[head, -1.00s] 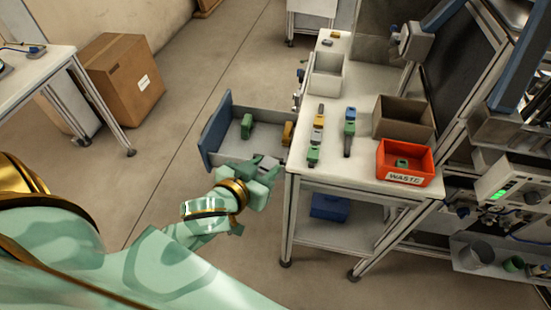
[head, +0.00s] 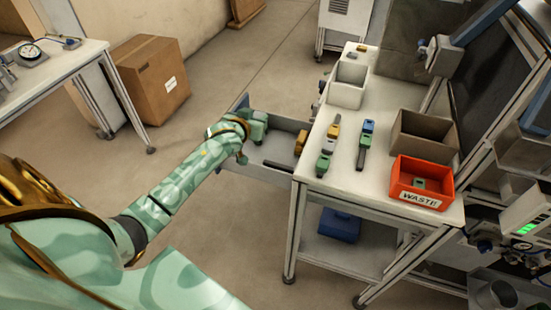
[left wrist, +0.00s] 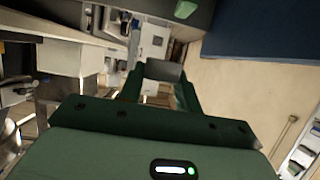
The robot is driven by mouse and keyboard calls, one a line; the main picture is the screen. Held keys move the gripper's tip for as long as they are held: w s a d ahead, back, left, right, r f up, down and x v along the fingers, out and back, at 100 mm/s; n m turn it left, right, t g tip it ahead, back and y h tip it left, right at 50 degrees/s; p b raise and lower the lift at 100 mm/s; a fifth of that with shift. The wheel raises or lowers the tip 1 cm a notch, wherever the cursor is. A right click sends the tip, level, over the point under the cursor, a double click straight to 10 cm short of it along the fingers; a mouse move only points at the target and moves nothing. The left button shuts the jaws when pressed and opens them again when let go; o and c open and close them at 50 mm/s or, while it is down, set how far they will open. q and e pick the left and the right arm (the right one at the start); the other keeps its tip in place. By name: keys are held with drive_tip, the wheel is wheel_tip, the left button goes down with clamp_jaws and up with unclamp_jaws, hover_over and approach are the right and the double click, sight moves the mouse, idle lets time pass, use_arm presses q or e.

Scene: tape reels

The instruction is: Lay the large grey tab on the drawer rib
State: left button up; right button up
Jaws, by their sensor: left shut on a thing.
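My left gripper (head: 252,138) is over the far left part of the open drawer (head: 230,163), near its front panel. In the left wrist view it is shut on a grey block, the large grey tab (left wrist: 165,70), held between the fingertips. The gripper hides the tab in the head view. A dark strip, which may be the drawer rib (head: 279,166), lies on the near side of the drawer. A yellow tab (head: 300,142) is in the drawer at the table end. A green piece (left wrist: 185,9) shows in the left wrist view. My right gripper is not in view.
The white table (head: 385,190) beside the drawer carries two rows of coloured tabs, a pale bin (head: 347,92), a brown bin (head: 424,150) and a red waste bin (head: 426,199). A blue box (head: 339,226) is on the lower shelf.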

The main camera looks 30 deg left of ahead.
use_arm(q)
drive_tip(key=d+f+b, duration=0.1)
drive_tip(key=d+f, duration=0.1)
drive_tip(key=f, duration=0.1)
drive_tip(key=s+d+f+b, duration=0.1)
drive_tip(key=d+f+b, duration=0.1)
drive_tip(key=f, duration=0.1)
drive_tip(key=s+d+f+b, duration=0.1)
drive_tip(key=d+f, duration=0.2)
drive_tip(key=shift+f, duration=0.3)
drive_tip(key=shift+w+f+b, duration=0.1)
drive_tip(key=shift+f+b, duration=0.3)
drive_tip(key=shift+r, duration=0.2)
drive_tip(key=shift+f, duration=0.6)
drive_tip(key=o, duration=0.9)
